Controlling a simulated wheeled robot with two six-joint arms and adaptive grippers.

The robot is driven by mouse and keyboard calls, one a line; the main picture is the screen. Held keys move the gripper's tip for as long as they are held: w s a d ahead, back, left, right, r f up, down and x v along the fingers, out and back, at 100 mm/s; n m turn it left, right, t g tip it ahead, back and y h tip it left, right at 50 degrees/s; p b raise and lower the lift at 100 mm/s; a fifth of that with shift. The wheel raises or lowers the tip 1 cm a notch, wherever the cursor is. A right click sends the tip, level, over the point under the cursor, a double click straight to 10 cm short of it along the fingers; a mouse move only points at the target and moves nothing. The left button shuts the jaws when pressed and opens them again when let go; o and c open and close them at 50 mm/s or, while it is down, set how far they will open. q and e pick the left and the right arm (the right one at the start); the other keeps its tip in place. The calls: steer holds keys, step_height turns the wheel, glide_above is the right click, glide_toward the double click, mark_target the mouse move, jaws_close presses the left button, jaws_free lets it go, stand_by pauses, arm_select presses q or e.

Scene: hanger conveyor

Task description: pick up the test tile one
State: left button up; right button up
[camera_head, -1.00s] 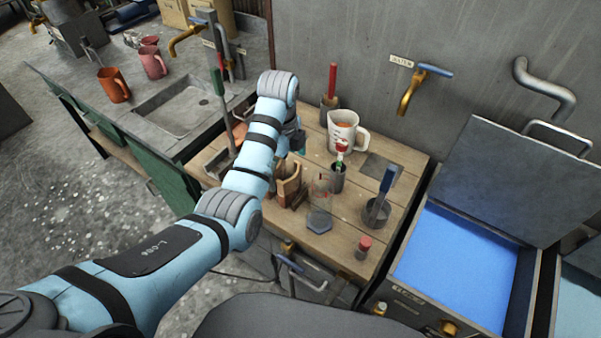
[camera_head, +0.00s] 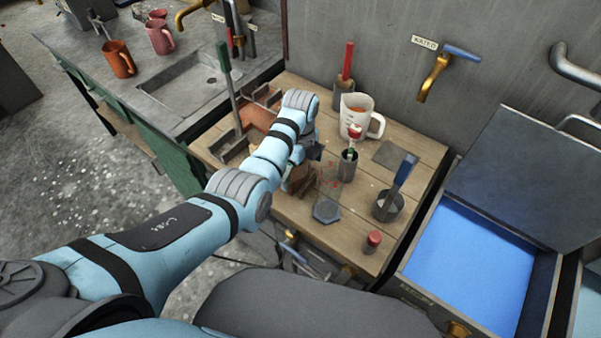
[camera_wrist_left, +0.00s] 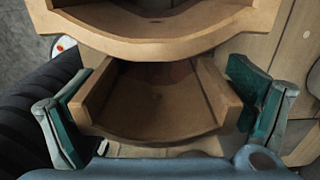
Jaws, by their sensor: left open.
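In the left wrist view, a tan curved clay piece (camera_wrist_left: 155,105) with upright side walls, which looks like a test tile, sits between the two green-padded fingers of my left gripper (camera_wrist_left: 162,112). The fingers stand apart on either side of it, with no clear contact. A second tan curved piece (camera_wrist_left: 155,42) lies just beyond it. I cannot read a number on either. In the head view, a tan piece (camera_head: 299,182) shows on the wooden bench beside my left gripper (camera_head: 304,152), partly hidden by my arm. My right gripper is out of view.
The wooden bench (camera_head: 330,250) also holds a white jug (camera_head: 354,113), a small pot (camera_head: 348,170), a cup with a blue-handled tool (camera_head: 388,207), a hexagonal piece (camera_head: 326,211) and a red-topped item (camera_head: 372,240). A blue-lined open box (camera_head: 470,265) stands right. A sink (camera_head: 188,85) is left.

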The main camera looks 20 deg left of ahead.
arm_select(q)
steer(key=shift+s, duration=0.1)
steer(key=shift+s+r, duration=0.1)
steer(key=c, duration=1.3)
steer(key=shift+r, duration=0.1)
